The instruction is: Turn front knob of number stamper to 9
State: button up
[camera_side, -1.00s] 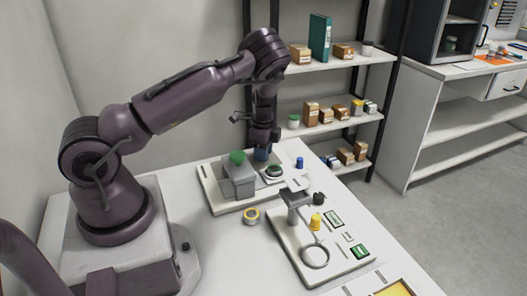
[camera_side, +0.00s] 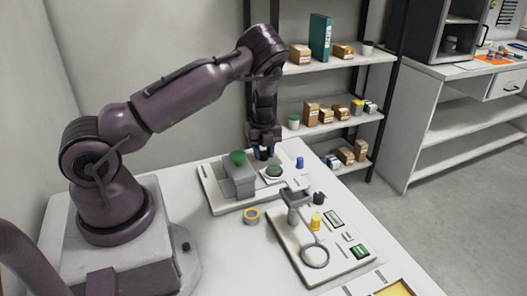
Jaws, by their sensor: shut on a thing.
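My gripper (camera_side: 264,154) points down behind the grey box with the green round top (camera_side: 237,157), on the rear white board (camera_side: 222,206). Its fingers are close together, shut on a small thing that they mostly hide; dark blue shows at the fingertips. A round green-topped piece (camera_side: 274,171) sits just in front of the fingertips. I cannot tell for sure which piece is the number stamper. Its front knob and any digits are too small to make out.
A blue piece (camera_side: 300,162) stands right of the gripper. The front board (camera_side: 287,246) holds a grey stand (camera_side: 293,214), a yellow knob (camera_side: 316,222), a black knob (camera_side: 319,198) and a ring (camera_side: 315,256). A yellow-rimmed roll (camera_side: 251,215) lies between the boards. Shelves stand behind.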

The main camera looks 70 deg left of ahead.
aim_at(263, 153)
jog(key=m, duration=0.5)
jog(key=shift+a+m, duration=0.1)
jog(key=shift+m, duration=2.4)
jog(key=o, duration=0.9)
jog(key=shift+o, duration=0.2)
notch_tip(263, 153, up, 13)
